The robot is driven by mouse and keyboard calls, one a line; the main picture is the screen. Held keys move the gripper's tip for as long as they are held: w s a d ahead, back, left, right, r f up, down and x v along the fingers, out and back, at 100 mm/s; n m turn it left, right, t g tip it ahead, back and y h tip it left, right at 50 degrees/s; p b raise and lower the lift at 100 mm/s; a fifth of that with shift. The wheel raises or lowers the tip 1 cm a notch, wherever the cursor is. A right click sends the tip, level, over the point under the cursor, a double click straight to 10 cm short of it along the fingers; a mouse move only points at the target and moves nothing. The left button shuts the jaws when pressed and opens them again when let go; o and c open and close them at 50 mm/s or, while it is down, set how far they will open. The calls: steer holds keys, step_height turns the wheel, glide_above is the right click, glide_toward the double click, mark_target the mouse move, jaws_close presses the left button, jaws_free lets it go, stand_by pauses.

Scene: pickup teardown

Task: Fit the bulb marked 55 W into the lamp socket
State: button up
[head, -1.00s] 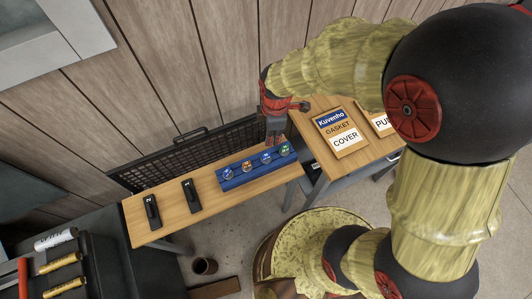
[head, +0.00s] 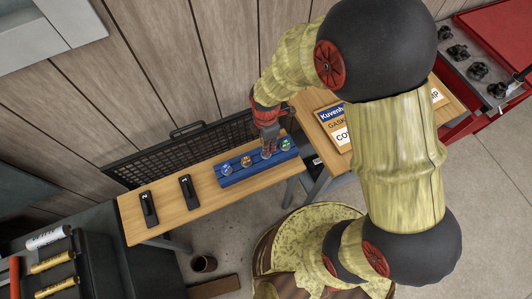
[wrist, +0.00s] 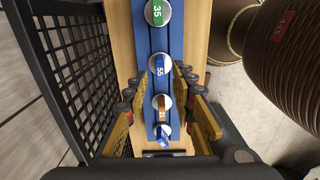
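The bulb marked 55 (wrist: 160,68), a round clear bulb with a blue band, stands in a blue rack (head: 233,179) on a narrow wooden bench. My gripper (wrist: 162,80) is open, its fingertips to either side of the rack near the 55 bulb; I cannot tell whether they touch it. In the head view my gripper (head: 269,149) points down over the rack and largely hides that bulb. The rack also holds a green bulb marked 35 (wrist: 155,12), an orange one marked 21 (wrist: 161,103) and another blue one (wrist: 163,132). I cannot make out the lamp socket.
A black mesh panel (head: 160,156) stands behind the bench. Two black holders (head: 149,208) lie on the bench's left part. Boxes, one a gasket cover box (head: 335,124), sit on the wooden table to the right. A brown cup (head: 204,263) is on the floor.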

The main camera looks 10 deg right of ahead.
steer(key=shift+f+b, duration=0.75)
steer(key=shift+f, duration=0.95)
jaws_close()
steer(key=shift+r, duration=0.15)
step_height(320, 180, up, 7)
steer(key=p, duration=0.5)
steer(key=shift+p, duration=0.3)
